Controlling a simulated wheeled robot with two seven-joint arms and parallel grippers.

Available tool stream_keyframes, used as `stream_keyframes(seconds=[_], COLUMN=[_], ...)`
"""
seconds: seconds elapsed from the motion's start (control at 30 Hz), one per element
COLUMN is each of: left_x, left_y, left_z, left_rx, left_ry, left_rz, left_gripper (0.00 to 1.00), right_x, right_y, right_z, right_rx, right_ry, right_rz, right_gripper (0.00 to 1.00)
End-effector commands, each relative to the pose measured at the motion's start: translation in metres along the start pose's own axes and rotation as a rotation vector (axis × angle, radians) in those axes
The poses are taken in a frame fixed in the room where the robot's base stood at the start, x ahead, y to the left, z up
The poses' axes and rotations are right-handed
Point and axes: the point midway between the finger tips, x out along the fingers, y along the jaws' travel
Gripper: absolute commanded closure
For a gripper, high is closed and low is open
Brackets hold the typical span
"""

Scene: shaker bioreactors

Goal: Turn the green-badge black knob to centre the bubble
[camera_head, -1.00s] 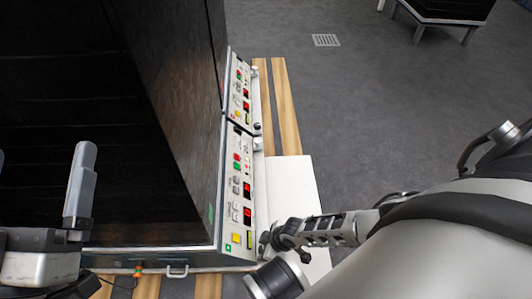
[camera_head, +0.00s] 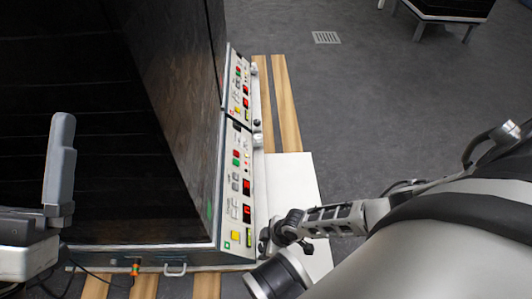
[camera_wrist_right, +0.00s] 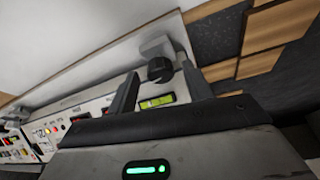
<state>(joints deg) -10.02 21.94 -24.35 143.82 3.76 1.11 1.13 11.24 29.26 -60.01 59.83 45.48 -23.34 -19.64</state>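The small green badge (camera_head: 227,245) is at the near corner of the near unit's control panel. A black knob (camera_wrist_right: 160,69) on a pale mount shows in the right wrist view, beyond and between the two spread fingers of my right gripper (camera_wrist_right: 158,83). The fingers look open, with nothing gripped; contact with the knob cannot be told. The yellow-green bubble level (camera_wrist_right: 157,101) is just below the knob; its bubble is too small to read. In the head view my right gripper (camera_head: 270,240) is beside this corner and hides much of the knob. My left gripper (camera_head: 59,165) is at the left edge, partly shown.
The dark shaker cabinet (camera_head: 130,150) fills the left. Its panel has several buttons and displays. A second panel (camera_head: 238,85) with another black knob (camera_head: 257,123) is farther back. A metal handle (camera_head: 175,269) juts from the near face. Open floor (camera_head: 370,100) is to the right.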

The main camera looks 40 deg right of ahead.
Motion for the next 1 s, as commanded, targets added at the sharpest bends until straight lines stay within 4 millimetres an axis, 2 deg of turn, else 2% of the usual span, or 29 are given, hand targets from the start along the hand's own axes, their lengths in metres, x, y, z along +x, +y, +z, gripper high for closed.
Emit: stream_keyframes(seconds=[0.3, 0.37, 0.57, 0.77, 0.9, 1.0], left_x=[0.003, 0.0, -0.016, -0.05, -0.062, -0.066], left_y=[-0.001, -0.003, 0.0, 0.023, 0.031, 0.029], left_z=[-0.002, 0.007, 0.04, 0.069, 0.076, 0.079], left_rx=[-0.014, -0.065, -0.329, -0.638, -0.663, -0.601], left_ry=[-0.008, -0.066, -0.328, -0.607, -0.728, -0.767], left_rz=[0.0, -0.026, -0.116, -0.195, -0.211, -0.209], left_gripper=[0.0, 0.0, 0.0, 0.0, 0.0, 0.0], right_x=[-0.005, -0.011, -0.048, -0.087, -0.12, -0.138], right_y=[-0.001, -0.001, 0.0, -0.001, 0.0, 0.0], right_z=[-0.001, -0.001, -0.002, -0.002, -0.002, -0.001], right_rx=[0.001, 0.0, 0.0, 0.0, -0.001, 0.0], right_ry=[0.0, 0.0, -0.001, -0.001, -0.002, -0.002], right_rz=[-0.001, -0.001, -0.001, -0.001, 0.0, -0.001], right_gripper=[0.5, 0.5, 0.5, 0.5, 0.5, 0.5])
